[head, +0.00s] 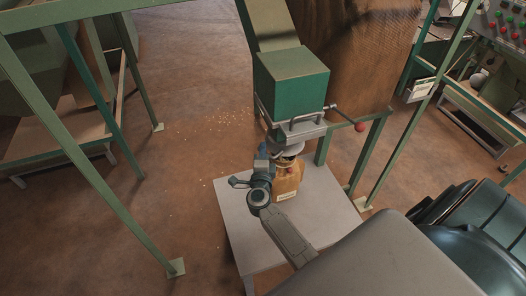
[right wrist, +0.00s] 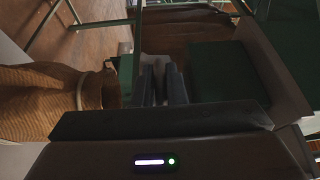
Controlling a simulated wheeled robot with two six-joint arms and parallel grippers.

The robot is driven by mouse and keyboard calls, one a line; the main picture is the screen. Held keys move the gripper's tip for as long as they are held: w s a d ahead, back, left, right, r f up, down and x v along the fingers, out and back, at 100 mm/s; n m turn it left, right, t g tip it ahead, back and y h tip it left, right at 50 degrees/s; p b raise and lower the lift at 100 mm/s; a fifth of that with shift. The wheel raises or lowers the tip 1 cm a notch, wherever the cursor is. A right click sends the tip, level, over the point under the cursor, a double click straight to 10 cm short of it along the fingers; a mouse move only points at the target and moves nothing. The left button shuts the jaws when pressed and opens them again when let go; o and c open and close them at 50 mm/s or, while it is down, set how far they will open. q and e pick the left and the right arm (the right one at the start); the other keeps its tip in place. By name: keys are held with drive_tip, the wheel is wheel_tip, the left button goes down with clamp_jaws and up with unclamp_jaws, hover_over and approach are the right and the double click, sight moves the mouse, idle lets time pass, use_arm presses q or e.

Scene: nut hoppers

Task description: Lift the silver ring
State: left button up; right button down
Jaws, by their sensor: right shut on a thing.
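A silver ring (head: 290,148) shows under the green hopper's outlet, above the mouth of a brown sack (head: 290,183). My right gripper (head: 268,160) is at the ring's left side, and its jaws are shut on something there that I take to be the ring. In the right wrist view the two dark fingers (right wrist: 161,85) are close together with a narrow pale strip between them. The ring cannot be made out clearly there. The sack (right wrist: 45,95) fills the left of that view. My left gripper is out of view.
The green hopper (head: 290,85) hangs above the pale table (head: 240,225), with a silver bar and a red-knobbed lever (head: 347,118) at its front. Green frame posts (head: 110,185) stand left and right. A large brown woven sack (head: 355,60) hangs behind.

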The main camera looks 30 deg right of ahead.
drive_tip(key=shift+w+r, duration=0.1)
drive_tip(key=shift+r, duration=0.4)
drive_tip(key=c, duration=1.5)
unclamp_jaws()
drive_tip(key=shift+f, duration=0.1)
drive_tip(key=shift+s+a+f, duration=0.1)
drive_tip(key=shift+s, duration=0.15)
drive_tip(key=b+v, duration=0.2)
drive_tip(key=v, duration=0.8)
drive_tip(key=shift+s, duration=0.15)
drive_tip(key=shift+a, duration=0.1)
